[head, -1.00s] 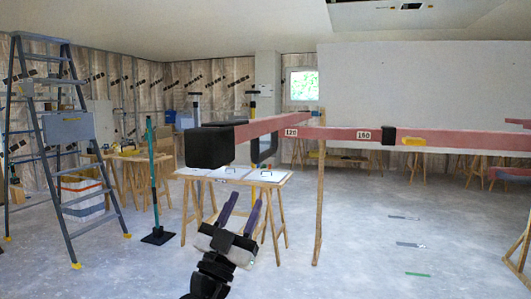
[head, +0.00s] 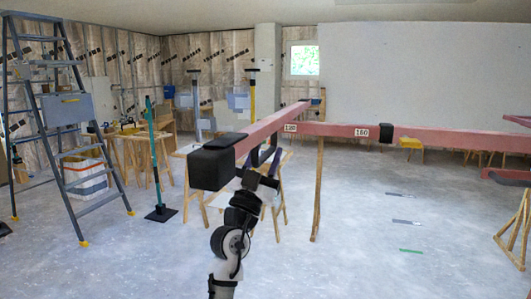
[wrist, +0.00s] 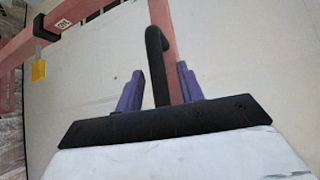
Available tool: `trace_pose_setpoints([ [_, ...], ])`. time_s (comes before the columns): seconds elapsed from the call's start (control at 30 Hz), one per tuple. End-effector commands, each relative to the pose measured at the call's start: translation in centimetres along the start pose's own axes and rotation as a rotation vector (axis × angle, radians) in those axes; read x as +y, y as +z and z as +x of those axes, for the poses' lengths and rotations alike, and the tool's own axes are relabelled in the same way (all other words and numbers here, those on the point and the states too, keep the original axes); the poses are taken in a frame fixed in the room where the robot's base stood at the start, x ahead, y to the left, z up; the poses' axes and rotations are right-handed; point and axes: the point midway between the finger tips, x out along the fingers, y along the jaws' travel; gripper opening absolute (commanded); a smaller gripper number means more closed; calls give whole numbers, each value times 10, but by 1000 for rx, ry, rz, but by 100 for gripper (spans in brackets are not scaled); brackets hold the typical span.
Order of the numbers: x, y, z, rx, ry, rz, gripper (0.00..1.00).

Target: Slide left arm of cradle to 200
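The cradle's left arm (head: 268,126) is a pink beam pointing towards me, with a black end cap (head: 212,168). It meets a pink crossbar (head: 450,138) near the label 120 (head: 290,127). The label 160 (head: 361,132) is further right, beside a black collar (head: 386,132). I can read no 200 label. A black handle (wrist: 157,62) hangs under the left arm. My gripper (head: 263,163) is just below that arm. In the wrist view its purple fingers (wrist: 160,88) are apart, one on each side of the handle, with small gaps visible.
A stepladder (head: 62,120) and a green prop (head: 154,160) stand at the left. Trestles stand behind my gripper. A wooden post (head: 318,190) stands below the crossbar. A trestle (head: 512,235) is at the right edge. The floor in the middle right is mostly clear.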

Motion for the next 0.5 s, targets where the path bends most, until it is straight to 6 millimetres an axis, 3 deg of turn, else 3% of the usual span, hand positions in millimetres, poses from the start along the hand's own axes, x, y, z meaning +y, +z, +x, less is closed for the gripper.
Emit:
trace_pose_setpoints([
  [0.13,0,0,0,0,0,0,38],
  [0.4,0,0,0,0,0,0,3],
  [0.5,0,0,0,0,0,0,0],
])
